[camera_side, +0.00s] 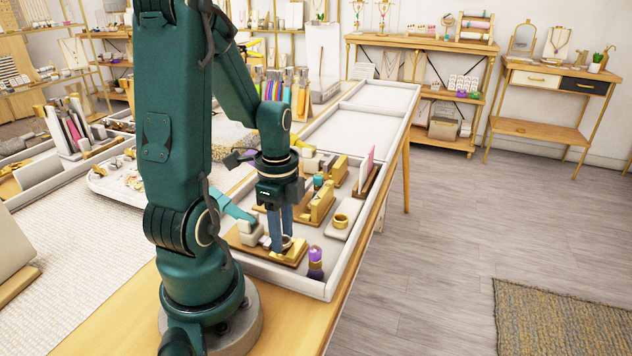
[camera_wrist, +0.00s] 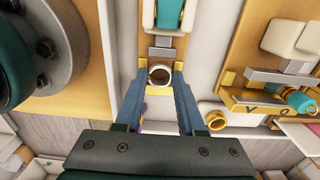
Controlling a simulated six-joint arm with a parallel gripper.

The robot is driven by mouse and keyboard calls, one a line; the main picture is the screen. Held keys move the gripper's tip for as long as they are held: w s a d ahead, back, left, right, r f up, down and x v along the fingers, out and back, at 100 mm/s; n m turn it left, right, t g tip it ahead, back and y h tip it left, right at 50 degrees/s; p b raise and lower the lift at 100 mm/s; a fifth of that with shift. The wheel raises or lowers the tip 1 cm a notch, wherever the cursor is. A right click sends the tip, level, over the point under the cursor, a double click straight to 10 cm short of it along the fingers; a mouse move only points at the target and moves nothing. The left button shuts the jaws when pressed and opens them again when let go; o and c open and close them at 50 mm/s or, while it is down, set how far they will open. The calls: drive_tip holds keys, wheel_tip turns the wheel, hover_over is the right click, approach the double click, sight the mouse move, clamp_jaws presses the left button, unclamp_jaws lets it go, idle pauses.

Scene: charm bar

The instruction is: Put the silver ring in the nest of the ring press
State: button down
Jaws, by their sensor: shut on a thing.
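My gripper (camera_side: 281,238) points down over the ring press and is shut on the silver ring. In the wrist view the silver ring (camera_wrist: 160,75) sits between the two fingertips, its opening facing the camera. The ring press (camera_side: 250,237) has a wooden base, a pale block and a teal lever (camera_side: 234,206). Its gold-coloured end block (camera_side: 292,254) lies right under the ring. In the wrist view the gold block (camera_wrist: 139,87) shows at both sides of the ring. I cannot tell whether the ring touches the nest, which the ring and fingers largely hide.
A gold ring on a pale pad (camera_side: 341,221) stands to the right. A purple-topped piece (camera_side: 316,262) stands close in front. Another wooden fixture (camera_side: 317,206) is behind. The white tray's rim (camera_side: 340,270) bounds the work. Empty tray compartments (camera_side: 350,132) lie farther back.

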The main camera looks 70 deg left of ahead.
drive_tip(key=shift+f, duration=0.2)
idle(0.4)
drive_tip(key=shift+c, duration=2.2)
unclamp_jaws()
drive_tip(key=shift+r, duration=2.55)
